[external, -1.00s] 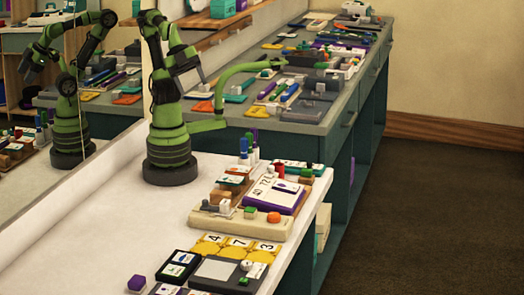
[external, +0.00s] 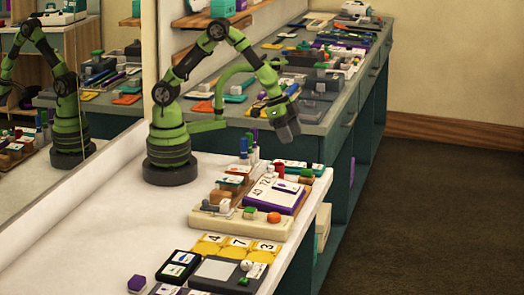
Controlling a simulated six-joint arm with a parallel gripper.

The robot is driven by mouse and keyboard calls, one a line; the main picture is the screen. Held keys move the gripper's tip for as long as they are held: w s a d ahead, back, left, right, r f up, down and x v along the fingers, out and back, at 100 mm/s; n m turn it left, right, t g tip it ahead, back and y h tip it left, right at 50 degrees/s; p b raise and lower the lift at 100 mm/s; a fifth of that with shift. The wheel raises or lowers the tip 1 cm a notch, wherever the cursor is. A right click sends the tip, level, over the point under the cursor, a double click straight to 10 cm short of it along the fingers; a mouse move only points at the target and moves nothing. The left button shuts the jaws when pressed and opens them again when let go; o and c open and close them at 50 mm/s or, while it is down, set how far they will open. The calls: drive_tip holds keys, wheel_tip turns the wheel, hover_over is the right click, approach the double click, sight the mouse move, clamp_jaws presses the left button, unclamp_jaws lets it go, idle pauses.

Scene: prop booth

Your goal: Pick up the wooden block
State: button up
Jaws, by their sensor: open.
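Several small brown, wood-coloured pieces stand among the props at the right edge of the white table. One brown block (external: 219,196) sits on the cream board (external: 240,220). I cannot tell for certain which is the wooden block. My gripper (external: 290,136) is open and empty, pointing down, raised above the far right end of the white table. It is apart from all the props. Its fingertips are small in this view.
A purple-edged card holder (external: 278,194), upright markers (external: 247,150) and yellow number tiles (external: 237,245) crowd the right side. A purple cube (external: 137,284) is at the front. The middle of the white table (external: 110,235) is clear. A mirror stands along the left.

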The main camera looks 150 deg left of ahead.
drive_tip(key=n, duration=0.2)
approach(305, 169)
drive_tip(key=w+f, duration=0.1)
drive_tip(key=shift+g, duration=0.3)
drive_tip(key=x, duration=0.4)
drive_tip(key=shift+s+a, duration=0.15)
drive_tip(key=shift+a, duration=0.15)
drive_tip(key=shift+x, duration=3.15)
drive_tip(key=shift+d, duration=0.15)
